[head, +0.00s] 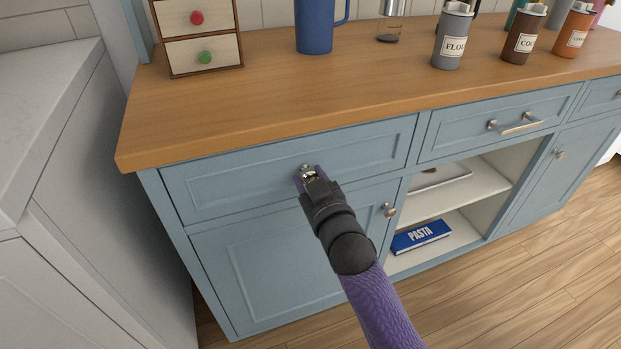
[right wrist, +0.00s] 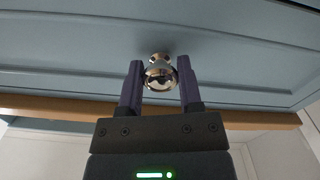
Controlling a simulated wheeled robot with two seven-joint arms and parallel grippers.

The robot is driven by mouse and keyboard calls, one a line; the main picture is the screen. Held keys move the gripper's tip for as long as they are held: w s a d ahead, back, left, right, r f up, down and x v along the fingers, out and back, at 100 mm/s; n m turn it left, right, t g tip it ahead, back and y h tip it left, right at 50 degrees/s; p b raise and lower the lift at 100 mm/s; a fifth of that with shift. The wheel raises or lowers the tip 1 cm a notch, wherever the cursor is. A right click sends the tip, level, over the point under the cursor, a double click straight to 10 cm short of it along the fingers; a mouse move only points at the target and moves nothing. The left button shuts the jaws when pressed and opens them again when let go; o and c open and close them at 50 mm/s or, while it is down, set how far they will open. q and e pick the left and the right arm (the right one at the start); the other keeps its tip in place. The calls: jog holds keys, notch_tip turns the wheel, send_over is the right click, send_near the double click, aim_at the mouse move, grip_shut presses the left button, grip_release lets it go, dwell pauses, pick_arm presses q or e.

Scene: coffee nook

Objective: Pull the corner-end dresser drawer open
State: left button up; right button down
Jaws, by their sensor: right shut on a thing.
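The corner-end drawer (head: 245,180) is the light blue panel at the left end of the dresser, under the wooden top. Its front looks flush with the dresser in the head view. My right gripper (head: 309,176) is at the middle of this drawer front, shut on its round metal knob. In the right wrist view the shiny knob (right wrist: 160,72) sits between the two purple fingers of the right gripper (right wrist: 159,88), and the blue drawer front (right wrist: 75,55) fills the space behind. My left gripper is not in view.
The wooden top (head: 270,100) carries a small drawer box (head: 200,35), a blue mug (head: 315,25) and several canisters. A neighbouring drawer has a bar handle (head: 515,124). Below are a cupboard door knob (head: 389,210) and an open shelf with a pasta box (head: 421,237). A white unit (head: 90,180) stands left.

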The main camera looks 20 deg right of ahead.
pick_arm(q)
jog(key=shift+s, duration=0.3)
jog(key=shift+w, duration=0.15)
